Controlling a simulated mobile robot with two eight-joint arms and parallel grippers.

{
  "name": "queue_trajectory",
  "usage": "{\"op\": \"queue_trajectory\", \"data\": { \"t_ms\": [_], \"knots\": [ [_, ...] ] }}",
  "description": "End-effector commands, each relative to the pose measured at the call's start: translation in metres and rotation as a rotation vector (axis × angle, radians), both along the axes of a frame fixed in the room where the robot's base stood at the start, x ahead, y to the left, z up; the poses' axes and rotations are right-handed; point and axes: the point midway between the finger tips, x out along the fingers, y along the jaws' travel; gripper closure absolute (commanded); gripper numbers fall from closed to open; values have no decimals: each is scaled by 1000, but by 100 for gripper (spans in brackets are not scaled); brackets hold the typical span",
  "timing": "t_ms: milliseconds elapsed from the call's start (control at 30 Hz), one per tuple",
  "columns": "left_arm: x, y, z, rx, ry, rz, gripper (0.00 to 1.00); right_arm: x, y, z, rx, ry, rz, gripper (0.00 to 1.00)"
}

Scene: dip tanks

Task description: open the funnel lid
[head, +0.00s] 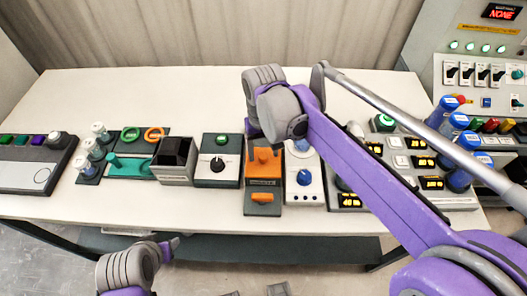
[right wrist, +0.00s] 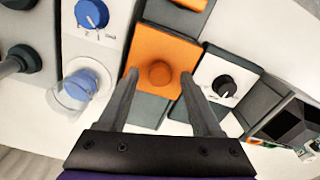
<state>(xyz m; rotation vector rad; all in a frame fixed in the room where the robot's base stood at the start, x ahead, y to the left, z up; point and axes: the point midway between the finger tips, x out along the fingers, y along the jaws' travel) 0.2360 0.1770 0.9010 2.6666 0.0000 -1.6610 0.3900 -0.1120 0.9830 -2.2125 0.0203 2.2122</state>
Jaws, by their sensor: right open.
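The orange funnel lid (right wrist: 160,65) is a flat plate with a round orange knob (right wrist: 158,74) on a grey-green base. In the head view the orange unit (head: 263,168) stands mid-table. The lid lies flat and looks closed. My right gripper (right wrist: 160,88) is open over it, with one finger on each side of the knob. I cannot tell whether the fingers touch it. In the head view my right gripper (head: 258,140) hides the lid's back part. My left arm shows at the bottom left, with its jaws not clearly visible.
Left of the orange unit is a black-knob unit (head: 217,160); right of it is a white unit with a blue knob (head: 304,178). Blue-capped bottles (head: 459,122) stand at the right. The table's back left (head: 150,90) is clear.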

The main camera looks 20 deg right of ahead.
Motion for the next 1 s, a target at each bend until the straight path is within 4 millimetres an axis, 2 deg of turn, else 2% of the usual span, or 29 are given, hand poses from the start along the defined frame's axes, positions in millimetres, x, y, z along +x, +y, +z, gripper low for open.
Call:
{"op": "queue_trajectory", "data": {
  "t_ms": [100,367,733,1000],
  "knots": [
    [0,0,0,0,0,0,50,0,0,-6,0,0,0,34],
    [0,0,0,0,0,0,50,0,0,-7,0,0,0,34],
    [0,0,0,0,0,0,50,0,0,-7,0,0,0,99],
    [0,0,0,0,0,0,50,0,0,-7,0,0,0,100]
  ]
}}
